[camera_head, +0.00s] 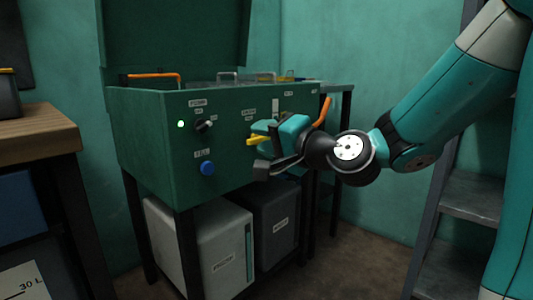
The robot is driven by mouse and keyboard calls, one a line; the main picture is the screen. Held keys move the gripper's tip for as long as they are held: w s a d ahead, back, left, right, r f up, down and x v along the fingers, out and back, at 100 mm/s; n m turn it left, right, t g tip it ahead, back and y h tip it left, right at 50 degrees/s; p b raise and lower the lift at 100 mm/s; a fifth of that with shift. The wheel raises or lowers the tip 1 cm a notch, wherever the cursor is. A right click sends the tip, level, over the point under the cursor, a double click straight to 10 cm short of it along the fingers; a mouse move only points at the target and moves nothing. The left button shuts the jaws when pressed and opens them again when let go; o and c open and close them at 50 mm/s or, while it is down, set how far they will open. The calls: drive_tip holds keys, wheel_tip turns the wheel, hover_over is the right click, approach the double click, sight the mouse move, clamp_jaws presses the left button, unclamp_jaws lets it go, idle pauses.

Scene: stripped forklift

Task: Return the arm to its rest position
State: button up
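My arm reaches in from the right, its teal links bent down toward the front of a green machine cabinet (150,150). My gripper (264,156) is in front of the right part of the cabinet's front panel. Its dark grey lower part shows, but the small, overlapping shapes do not show whether the fingers are open or shut. A yellow piece (254,141) shows just above the gripper's tip. I cannot tell whether it touches the gripper. No held object can be made out.
The panel has a black knob (204,126), a blue button (207,168) and a lit green lamp (181,124). An orange lever (322,112) stands close behind my wrist. A wooden bench (40,132) is at left. Grey shelving (470,196) is at right, near my arm.

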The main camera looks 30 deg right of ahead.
idle(0.6)
drive_tip(key=s+a+f+n+g+y+p, duration=0.25)
drive_tip(key=s+a+f+n+g, duration=0.35)
drive_tip(key=s+a+n+g, duration=0.5)
drive_tip(key=s+f+n+g+h, duration=0.4)
drive_tip(key=s+n+g, duration=0.25)
drive_tip(key=s, duration=0.55)
wheel_tip(320, 180, up, 38)
drive_tip(key=p, duration=3.8)
drive_tip(key=shift+a+p, duration=0.2)
drive_tip(key=shift+p, duration=0.15)
